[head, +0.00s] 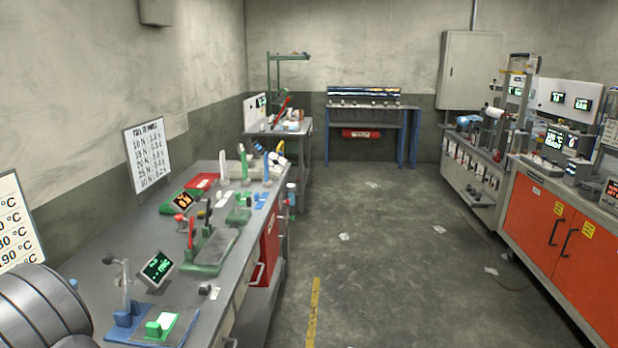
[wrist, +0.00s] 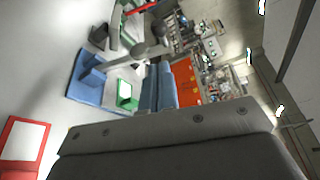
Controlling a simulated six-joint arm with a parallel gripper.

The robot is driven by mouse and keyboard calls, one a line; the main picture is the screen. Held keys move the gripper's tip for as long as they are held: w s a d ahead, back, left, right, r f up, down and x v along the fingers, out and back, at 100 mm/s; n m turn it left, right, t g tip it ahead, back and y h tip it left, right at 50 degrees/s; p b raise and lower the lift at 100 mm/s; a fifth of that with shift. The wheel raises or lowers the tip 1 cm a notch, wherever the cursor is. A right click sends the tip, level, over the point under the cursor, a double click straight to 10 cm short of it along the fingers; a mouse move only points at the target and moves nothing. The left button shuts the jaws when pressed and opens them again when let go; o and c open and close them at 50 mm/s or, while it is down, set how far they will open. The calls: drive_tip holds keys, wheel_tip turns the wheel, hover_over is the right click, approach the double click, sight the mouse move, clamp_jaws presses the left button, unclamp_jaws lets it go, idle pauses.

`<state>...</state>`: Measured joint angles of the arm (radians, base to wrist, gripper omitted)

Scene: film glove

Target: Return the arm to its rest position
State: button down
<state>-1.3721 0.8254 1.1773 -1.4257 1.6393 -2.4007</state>
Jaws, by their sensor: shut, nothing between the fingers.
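My gripper (wrist: 157,70) shows in the wrist view as two blue fingers side by side, shut with nothing between them. The grey body of my wrist fills the bottom of that view. In the head view the gripper is not seen; a ribbed grey part at the bottom left appears to be my arm. A small stand with a blue base (head: 125,322) and a green block (head: 155,328) is on the near end of the left bench. In the wrist view the blue base (wrist: 88,80) and green block (wrist: 127,95) lie left of the fingers, apart from them.
The left bench (head: 228,262) carries a tilted dark display (head: 156,267), a green-based stand (head: 210,250) and a white text board (head: 147,155). A red-framed panel (wrist: 22,142) is at the wrist view's lower left. Orange cabinets (head: 535,225) stand right; the floor (head: 385,265) between is mostly open.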

drive_tip(key=x, duration=0.7)
drive_tip(key=shift+w+d, duration=0.15)
drive_tip(key=shift+w, duration=0.2)
drive_tip(key=shift+r, duration=0.1)
